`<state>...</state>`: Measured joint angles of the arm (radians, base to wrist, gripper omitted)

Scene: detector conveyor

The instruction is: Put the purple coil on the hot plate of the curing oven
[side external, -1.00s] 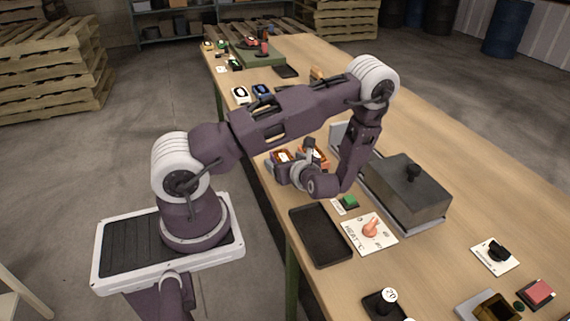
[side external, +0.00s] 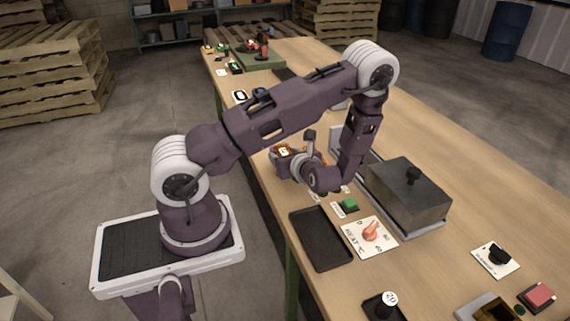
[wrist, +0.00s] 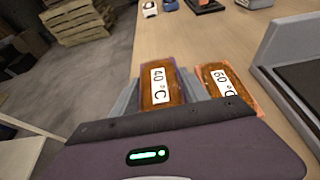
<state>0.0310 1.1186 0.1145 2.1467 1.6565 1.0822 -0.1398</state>
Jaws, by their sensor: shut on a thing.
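The purple coil (wrist: 160,86), an orange-brown winding with purple edges and a "40 °C" label, sits between my gripper's fingers in the wrist view. My gripper (side external: 283,158) is shut on it over the table's near edge; it also shows in the side view (side external: 284,151). A similar coil with pinkish-orange edges and a "60 °C" label (wrist: 229,90) lies just right of it. The curing oven has a grey hood with a black knob (side external: 408,190), right of my gripper. A dark plate (wrist: 302,84) beside an upright grey panel shows at right in the wrist view.
A heat card with an orange dial (side external: 371,231) and a green button (side external: 349,205) stand before the oven. A black empty tray (side external: 320,239) lies at the near edge.

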